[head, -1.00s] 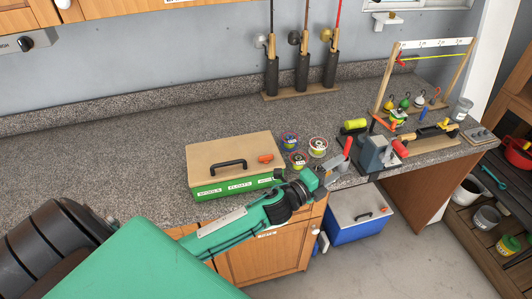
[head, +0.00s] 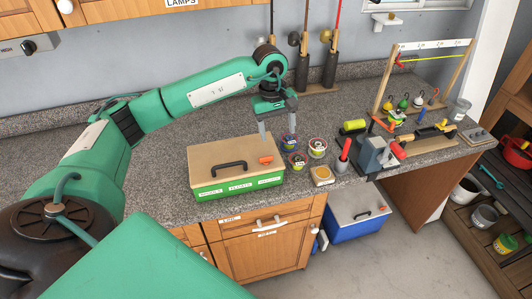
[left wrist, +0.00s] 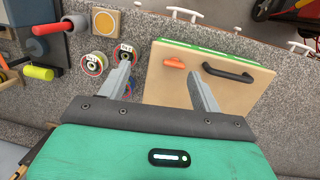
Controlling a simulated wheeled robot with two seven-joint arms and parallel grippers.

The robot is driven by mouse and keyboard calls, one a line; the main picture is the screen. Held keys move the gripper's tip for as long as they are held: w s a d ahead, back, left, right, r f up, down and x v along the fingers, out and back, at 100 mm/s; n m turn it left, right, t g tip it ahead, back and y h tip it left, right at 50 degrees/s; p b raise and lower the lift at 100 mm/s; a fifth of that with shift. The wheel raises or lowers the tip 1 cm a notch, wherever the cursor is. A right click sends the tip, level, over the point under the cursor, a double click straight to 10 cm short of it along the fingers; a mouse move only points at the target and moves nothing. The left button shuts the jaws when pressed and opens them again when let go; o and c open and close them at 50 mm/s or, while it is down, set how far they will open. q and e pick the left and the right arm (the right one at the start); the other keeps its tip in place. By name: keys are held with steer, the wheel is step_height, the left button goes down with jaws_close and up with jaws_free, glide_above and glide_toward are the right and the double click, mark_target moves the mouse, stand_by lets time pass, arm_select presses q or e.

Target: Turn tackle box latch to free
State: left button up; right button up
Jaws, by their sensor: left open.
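The tackle box (head: 205,160) stands on the granite counter, with a tan lid, green sides with white labels and a black handle (head: 230,166). Its small orange latch (head: 266,160) lies on the lid, right of the handle. My left gripper (head: 277,133) is open and points down above the back right of the box. In the left wrist view the gripper (left wrist: 158,63) has the orange latch (left wrist: 174,63) between its fingers in the picture, with the black handle (left wrist: 228,72) to the right. Contact with the latch does not show; the fingers look empty. My right gripper is out of view.
Line spools (head: 298,160) sit close right of the box, with a tan square block (head: 322,175) in front. A vise (head: 375,155) stands further right. A blue cooler (head: 355,215) is below the counter. Counter left of the box is clear.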

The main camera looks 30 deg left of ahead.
mark_target(266, 157)
arm_select(q)
steer(key=shift+y, duration=0.8)
steer(key=a+f+p, duration=0.1)
steer(key=f+p, duration=0.1)
steer(key=f, duration=0.1)
steer(key=a+f+p, duration=0.1)
steer(key=f+p, duration=0.1)
steer(key=f, duration=0.2)
steer(key=a+f+p, duration=0.1)
steer(key=f+p, duration=0.1)
steer(key=f, duration=0.2)
steer(key=shift+s+a+f, duration=0.1)
steer(key=shift+a+f, duration=0.1)
steer(key=shift+a, duration=0.1)
steer(key=shift+f, duration=0.45)
steer(key=shift+c, duration=0.3)
steer(key=c, duration=0.9)
